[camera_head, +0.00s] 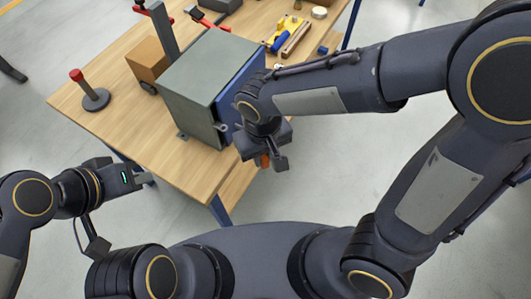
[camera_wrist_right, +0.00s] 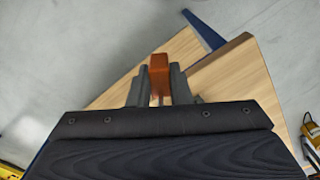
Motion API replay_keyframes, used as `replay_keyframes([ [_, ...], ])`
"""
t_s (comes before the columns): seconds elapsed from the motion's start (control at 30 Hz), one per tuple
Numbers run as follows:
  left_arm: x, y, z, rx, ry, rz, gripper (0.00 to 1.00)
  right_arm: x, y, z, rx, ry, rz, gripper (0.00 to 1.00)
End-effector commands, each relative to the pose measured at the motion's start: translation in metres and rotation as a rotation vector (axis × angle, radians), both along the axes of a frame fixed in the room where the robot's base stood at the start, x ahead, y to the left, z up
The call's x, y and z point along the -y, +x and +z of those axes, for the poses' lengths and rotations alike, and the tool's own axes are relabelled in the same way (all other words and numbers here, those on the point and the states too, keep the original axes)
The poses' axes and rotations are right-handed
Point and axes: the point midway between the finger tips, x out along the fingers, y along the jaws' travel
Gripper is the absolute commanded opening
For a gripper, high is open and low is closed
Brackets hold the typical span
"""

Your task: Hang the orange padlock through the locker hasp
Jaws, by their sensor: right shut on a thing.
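The grey-green locker (camera_head: 205,75) with a blue door (camera_head: 226,95) stands on the wooden bench. A small grey metal piece (camera_head: 220,127) at its near edge looks like the hasp. My right gripper (camera_head: 269,163) is off the bench's near right side, to the right of the locker and apart from that piece. It is shut on the orange padlock (camera_head: 263,161); in the right wrist view the padlock (camera_wrist_right: 158,75) shows orange between the two fingers. Its shackle is mostly hidden. My left gripper (camera_head: 142,179) is off the bench's near left edge, seen side-on; its opening is unclear.
On the wooden bench (camera_head: 190,165) a red-topped post on a round base (camera_head: 91,92) stands at left. Yellow and blue tools (camera_head: 284,36) lie at the far right. The bench's near left part is clear.

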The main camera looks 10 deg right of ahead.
Motion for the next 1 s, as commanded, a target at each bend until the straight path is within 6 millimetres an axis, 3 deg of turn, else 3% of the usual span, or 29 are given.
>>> replay_keyframes([
  [1.0,0.000,0.000,0.009,0.000,0.000,0.000,0.00,-0.065,0.047,0.000,-0.001,0.000,0.001,0.00],
])
